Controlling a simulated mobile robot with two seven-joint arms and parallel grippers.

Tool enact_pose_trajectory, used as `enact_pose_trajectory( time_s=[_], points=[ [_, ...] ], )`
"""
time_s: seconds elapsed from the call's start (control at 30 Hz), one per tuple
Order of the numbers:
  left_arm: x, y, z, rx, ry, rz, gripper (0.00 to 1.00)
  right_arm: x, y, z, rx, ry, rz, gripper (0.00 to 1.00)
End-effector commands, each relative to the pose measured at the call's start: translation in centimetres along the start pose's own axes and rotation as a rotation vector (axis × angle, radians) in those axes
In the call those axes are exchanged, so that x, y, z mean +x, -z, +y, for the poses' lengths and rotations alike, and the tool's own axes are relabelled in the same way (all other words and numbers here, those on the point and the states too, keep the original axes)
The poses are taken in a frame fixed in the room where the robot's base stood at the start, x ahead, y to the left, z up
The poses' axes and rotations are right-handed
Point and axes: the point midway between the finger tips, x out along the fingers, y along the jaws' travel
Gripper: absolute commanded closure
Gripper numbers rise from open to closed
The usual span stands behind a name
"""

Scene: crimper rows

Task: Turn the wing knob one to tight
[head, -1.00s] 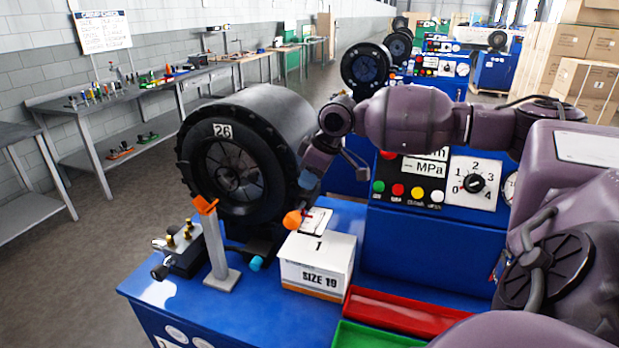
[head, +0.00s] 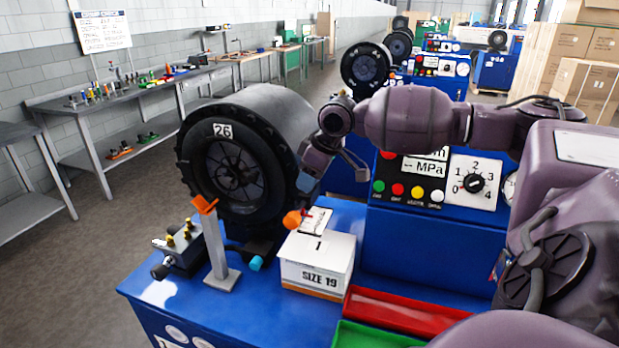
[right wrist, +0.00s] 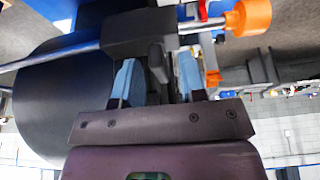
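My right gripper reaches in behind the right side of the crimper's black wheel (head: 228,165); its fingers are mostly hidden in the head view. In the right wrist view, the right gripper (right wrist: 157,80) has its two blue fingers apart. A dark upright tab (right wrist: 157,62), seemingly the wing knob, stands between them, with gaps at the sides. I cannot tell whether either finger touches it. It sits below a black block (right wrist: 145,32) on a metal rod with an orange end cap (right wrist: 248,17). An orange knob (head: 292,220) shows below the gripper in the head view. My left gripper is out of view.
A white box marked SIZE 19 (head: 315,279) stands on the blue bench (head: 215,310) close under my right gripper. A grey post with an orange top (head: 217,250) stands left of it. Red (head: 400,312) and green (head: 372,338) trays lie in front; a control panel (head: 412,178) is behind.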

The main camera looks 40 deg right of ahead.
Motion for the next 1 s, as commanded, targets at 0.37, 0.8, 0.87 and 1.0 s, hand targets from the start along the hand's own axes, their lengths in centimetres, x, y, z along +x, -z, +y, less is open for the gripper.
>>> enact_pose_trajectory(
  time_s=[0.37, 0.8, 0.87, 1.0],
  points=[
    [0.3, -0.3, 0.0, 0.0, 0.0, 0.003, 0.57, -4.3, -0.1, 0.1, 0.0, -0.004, 0.0, 0.62],
    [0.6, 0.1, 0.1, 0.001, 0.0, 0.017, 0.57, -10.3, 0.0, 0.0, 0.0, -0.001, 0.0, 0.62],
    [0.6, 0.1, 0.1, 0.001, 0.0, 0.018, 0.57, -10.6, 0.0, 0.0, 0.0, -0.001, 0.0, 0.62],
    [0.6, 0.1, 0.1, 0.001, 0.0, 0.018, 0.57, -10.8, 0.0, 0.0, 0.0, 0.0, -0.001, 0.62]
  ],
)
